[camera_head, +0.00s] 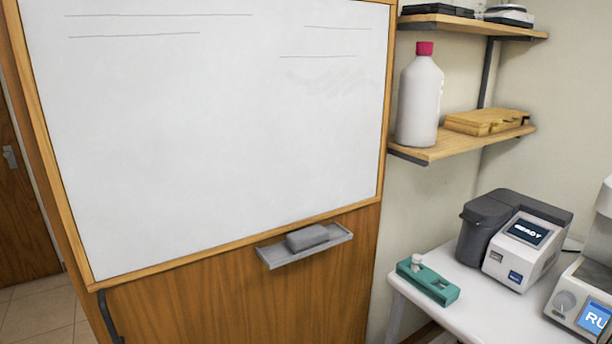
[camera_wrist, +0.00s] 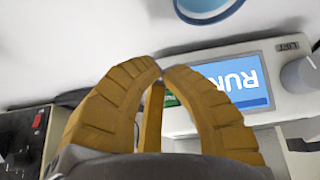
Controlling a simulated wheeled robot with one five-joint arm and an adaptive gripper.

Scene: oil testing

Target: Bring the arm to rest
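My gripper (camera_wrist: 162,73) shows in the wrist view, with ribbed yellow-brown fingers that curve inward until their tips meet. It is shut, and I see nothing held between the tips. Behind the fingers is a pale instrument with a lit blue and white screen (camera_wrist: 236,86) and a grey knob (camera_wrist: 299,75). My arm and gripper do not show in the head view.
In the head view, a white table (camera_head: 478,312) carries a green holder (camera_head: 428,281), a grey-white instrument reading READY (camera_head: 525,250) and another with a blue screen (camera_head: 594,318). A white bottle (camera_head: 419,100) stands on a wall shelf. A whiteboard (camera_head: 200,130) fills the left.

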